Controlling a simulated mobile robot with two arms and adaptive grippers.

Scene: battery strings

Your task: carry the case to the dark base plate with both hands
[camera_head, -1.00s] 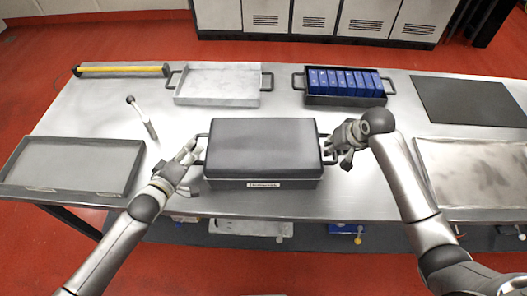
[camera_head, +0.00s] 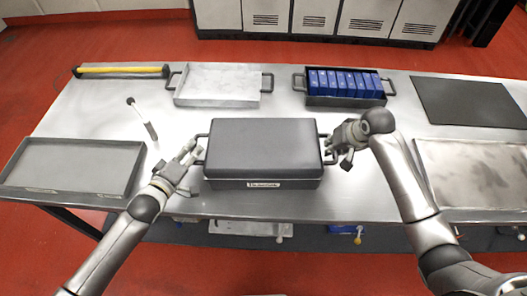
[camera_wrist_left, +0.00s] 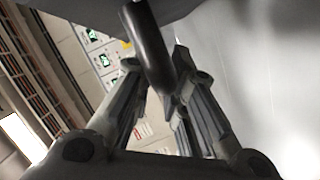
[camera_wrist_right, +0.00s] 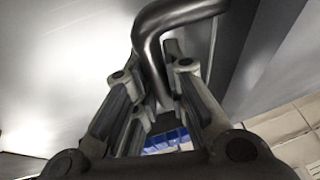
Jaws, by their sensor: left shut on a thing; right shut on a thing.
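The dark grey case (camera_head: 262,147) with its lid on sits at the front middle of the steel table in the head view, a pale label on its front. My left gripper (camera_head: 192,152) is at its left handle and shut on it; in the left wrist view the dark handle bar (camera_wrist_left: 150,45) passes between the fingers (camera_wrist_left: 155,85). My right gripper (camera_head: 333,152) is shut on the right handle; the right wrist view shows that bent handle (camera_wrist_right: 155,50) between the fingers (camera_wrist_right: 155,95). The flat dark base plate (camera_head: 468,101) lies at the table's back right.
An open grey tray (camera_head: 218,100) and a dark tray (camera_head: 345,101) of blue cells (camera_head: 343,83) stand behind the case. A shallow tray (camera_head: 75,195) is at left, a pale metal tray (camera_head: 480,170) at right. A yellow-handled bar (camera_head: 122,71) and a small tool (camera_head: 142,117) lie back left.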

